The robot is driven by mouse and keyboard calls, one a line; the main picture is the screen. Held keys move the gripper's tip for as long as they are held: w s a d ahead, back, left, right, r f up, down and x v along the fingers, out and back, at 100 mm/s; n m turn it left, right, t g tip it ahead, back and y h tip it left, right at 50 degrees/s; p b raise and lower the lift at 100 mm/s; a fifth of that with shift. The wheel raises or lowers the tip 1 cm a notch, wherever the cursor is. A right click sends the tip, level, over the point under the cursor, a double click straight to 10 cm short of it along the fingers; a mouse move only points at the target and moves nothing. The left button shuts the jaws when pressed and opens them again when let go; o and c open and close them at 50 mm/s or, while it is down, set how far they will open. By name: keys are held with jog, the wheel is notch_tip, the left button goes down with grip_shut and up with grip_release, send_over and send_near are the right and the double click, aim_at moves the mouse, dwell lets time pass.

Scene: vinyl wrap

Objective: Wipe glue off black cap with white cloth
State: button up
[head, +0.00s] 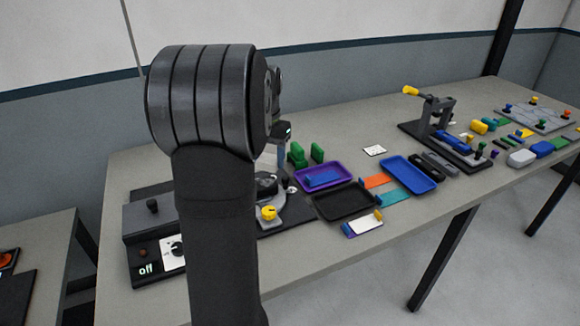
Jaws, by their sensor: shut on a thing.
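My gripper (282,160) points down behind my own arm, over the left part of the bench. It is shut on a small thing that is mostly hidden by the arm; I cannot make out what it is. A dark round part (266,186), possibly the black cap, sits just below it on a grey round fixture, partly covered by my arm. I cannot see glue on it at this size. A flat white piece with dark dots (375,150) lies farther back on the bench; I cannot tell whether it is the cloth.
A yellow knob (268,212) stands at the fixture's front. Green blocks (297,154), a purple tray (324,177), a black tray (345,202) and a blue tray (409,174) lie to the right. A control box (150,222) stands left. A clamp (436,115) stands farther right.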

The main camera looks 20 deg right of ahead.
jog(key=shift+w+a, duration=0.15)
jog(key=shift+f, duration=3.15)
jog(key=shift+w+f, duration=0.3)
jog(key=shift+f, duration=0.2)
jog(key=shift+w+f, duration=0.25)
jog(key=shift+f, duration=0.2)
jog(key=shift+c, duration=0.3)
jog(key=shift+w+r, duration=0.15)
jog(key=shift+w, duration=1.35)
jog(key=shift+w+f, duration=0.25)
jog(key=shift+w, duration=0.15)
jog(key=shift+w+r, duration=0.15)
jog(key=shift+w, duration=0.6)
jog(key=shift+s, duration=3.25)
jog(key=shift+r, duration=4.1)
